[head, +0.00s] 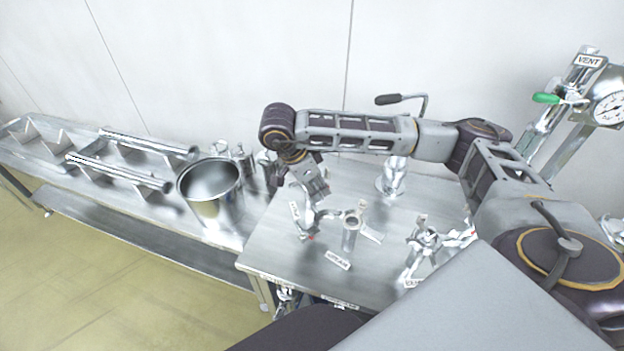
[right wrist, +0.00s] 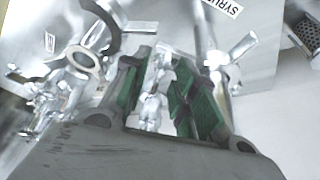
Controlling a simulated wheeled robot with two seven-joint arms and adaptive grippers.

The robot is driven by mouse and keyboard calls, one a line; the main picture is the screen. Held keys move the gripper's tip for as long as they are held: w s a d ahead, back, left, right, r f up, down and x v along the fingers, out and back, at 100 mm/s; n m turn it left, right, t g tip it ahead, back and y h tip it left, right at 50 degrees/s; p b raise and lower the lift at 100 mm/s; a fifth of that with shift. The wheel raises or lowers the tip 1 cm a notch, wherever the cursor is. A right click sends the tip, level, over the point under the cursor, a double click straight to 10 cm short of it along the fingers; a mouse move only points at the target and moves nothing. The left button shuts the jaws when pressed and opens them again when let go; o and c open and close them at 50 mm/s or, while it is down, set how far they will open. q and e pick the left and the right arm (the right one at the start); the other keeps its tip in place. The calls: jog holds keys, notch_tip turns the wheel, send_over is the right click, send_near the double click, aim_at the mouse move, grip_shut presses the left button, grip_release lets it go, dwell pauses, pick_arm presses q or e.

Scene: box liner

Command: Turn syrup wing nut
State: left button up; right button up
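Beside a label reading SYRU… (right wrist: 222,6) in the right wrist view, a metal post carries a winged metal piece (right wrist: 238,50), which looks like the syrup wing nut. It lies just right of my right gripper (right wrist: 160,65). The green-padded fingers stand apart, with shiny metal fittings visible in the gap; I cannot tell whether they touch. In the head view my right gripper (head: 322,216) reaches down among fittings on the steel table, beside an upright metal post (head: 350,232). The wing nut is hard to make out there. My left gripper is out of view.
The steel table (head: 290,262) holds another valve fitting (head: 424,238) to the right and a curved-handled fitting (head: 392,178) behind. A metal pot (head: 211,192) stands left, near a rack with bars (head: 120,172). A gauge (head: 609,108) is at far right.

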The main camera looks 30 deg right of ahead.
jog(key=shift+r, duration=0.1)
jog(key=v, duration=1.1)
jog(key=shift+a+r, duration=0.2)
jog(key=shift+r, duration=0.1)
dwell(0.9)
dwell(0.7)
